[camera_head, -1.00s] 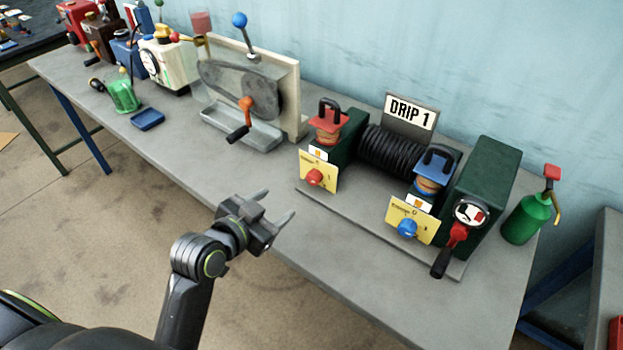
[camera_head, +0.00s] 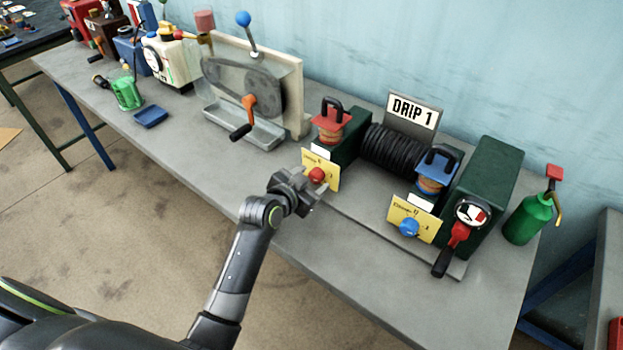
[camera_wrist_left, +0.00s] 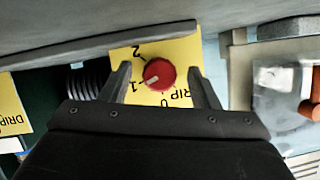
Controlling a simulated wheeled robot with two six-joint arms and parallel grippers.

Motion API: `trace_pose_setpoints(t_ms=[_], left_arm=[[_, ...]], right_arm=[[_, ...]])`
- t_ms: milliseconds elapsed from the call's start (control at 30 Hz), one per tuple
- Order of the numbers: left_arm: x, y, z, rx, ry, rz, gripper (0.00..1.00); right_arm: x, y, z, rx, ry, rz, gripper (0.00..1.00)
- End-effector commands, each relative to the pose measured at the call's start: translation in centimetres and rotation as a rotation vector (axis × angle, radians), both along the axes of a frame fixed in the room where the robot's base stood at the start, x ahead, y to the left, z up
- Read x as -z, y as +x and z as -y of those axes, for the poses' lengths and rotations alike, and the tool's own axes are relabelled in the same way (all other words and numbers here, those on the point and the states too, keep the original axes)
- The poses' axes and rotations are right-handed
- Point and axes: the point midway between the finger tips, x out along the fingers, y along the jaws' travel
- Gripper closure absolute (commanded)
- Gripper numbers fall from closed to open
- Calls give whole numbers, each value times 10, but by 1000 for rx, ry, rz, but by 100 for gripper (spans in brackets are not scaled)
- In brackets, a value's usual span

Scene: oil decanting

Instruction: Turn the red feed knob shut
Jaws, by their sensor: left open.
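The red feed knob (camera_head: 316,174) sits on a yellow plate (camera_head: 333,181) under the red-lidded cup at the left end of the DRIP 1 rig. In the left wrist view the knob (camera_wrist_left: 159,74) has a white pointer mark aimed towards the 1 on the plate (camera_wrist_left: 180,50); a 2 and a 0 also show. My left gripper (camera_head: 314,184) is at the knob in the head view. In the wrist view its open fingers (camera_wrist_left: 158,72) stand either side of the knob, with gaps between. My right gripper is out of view.
A blue knob (camera_head: 409,228) on a second yellow plate and a red-handled crank (camera_head: 453,245) lie to the right. A belt-drive stand (camera_head: 290,75) with an orange crank is to the left. The bench front is clear around my arm.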

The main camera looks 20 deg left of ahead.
Motion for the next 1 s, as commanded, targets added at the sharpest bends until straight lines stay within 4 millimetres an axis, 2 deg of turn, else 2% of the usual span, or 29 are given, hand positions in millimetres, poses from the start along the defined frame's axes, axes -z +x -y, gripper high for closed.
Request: trace_pose_setpoints(t_ms=[400,733,1000], left_arm=[[2,5,1,0,0,0,46],[2,5,1,0,-1,0,89],[1,5,1,0,-27,-10,89]], right_arm=[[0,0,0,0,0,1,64],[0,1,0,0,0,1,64],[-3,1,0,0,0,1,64]])
